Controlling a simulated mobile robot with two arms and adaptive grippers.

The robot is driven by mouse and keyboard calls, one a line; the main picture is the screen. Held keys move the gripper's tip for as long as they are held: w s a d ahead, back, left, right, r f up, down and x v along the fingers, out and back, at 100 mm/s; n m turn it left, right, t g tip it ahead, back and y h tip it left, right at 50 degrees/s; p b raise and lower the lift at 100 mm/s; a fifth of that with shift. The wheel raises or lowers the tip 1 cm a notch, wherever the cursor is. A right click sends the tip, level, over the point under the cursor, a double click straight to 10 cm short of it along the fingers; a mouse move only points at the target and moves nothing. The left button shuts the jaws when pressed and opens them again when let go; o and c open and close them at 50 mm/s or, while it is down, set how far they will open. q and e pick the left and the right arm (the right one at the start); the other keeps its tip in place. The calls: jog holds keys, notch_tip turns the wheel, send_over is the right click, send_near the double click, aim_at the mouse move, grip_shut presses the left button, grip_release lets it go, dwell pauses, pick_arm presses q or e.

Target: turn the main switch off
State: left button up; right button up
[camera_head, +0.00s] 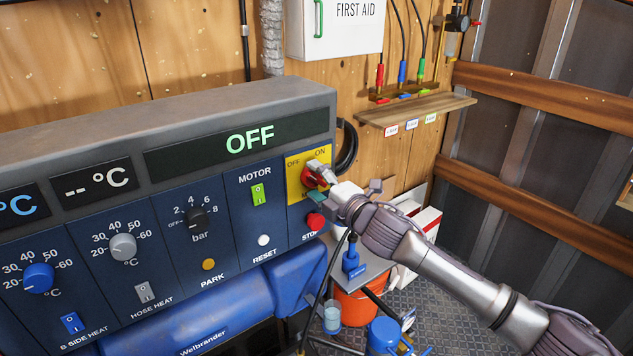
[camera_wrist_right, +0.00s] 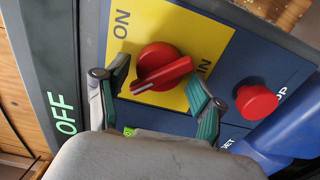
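The main switch is a red rotary knob (camera_head: 311,178) on a yellow plate (camera_head: 293,170) at the right end of the blue control panel. In the wrist view the red knob (camera_wrist_right: 163,68) has a white mark on its handle end, pointing left and slightly down. My right gripper (camera_head: 320,184) is at the switch. In the wrist view its green-padded fingers (camera_wrist_right: 160,80) are open, one on either side of the knob, with gaps visible. My left gripper is out of view.
The panel display (camera_head: 245,138) reads OFF. A red stop button (camera_head: 315,221) sits just below the switch, close to the right gripper. A green motor switch (camera_head: 258,194) is to its left. A small grey table (camera_head: 372,268) stands below right.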

dwell(0.3)
jog(key=v, duration=1.2)
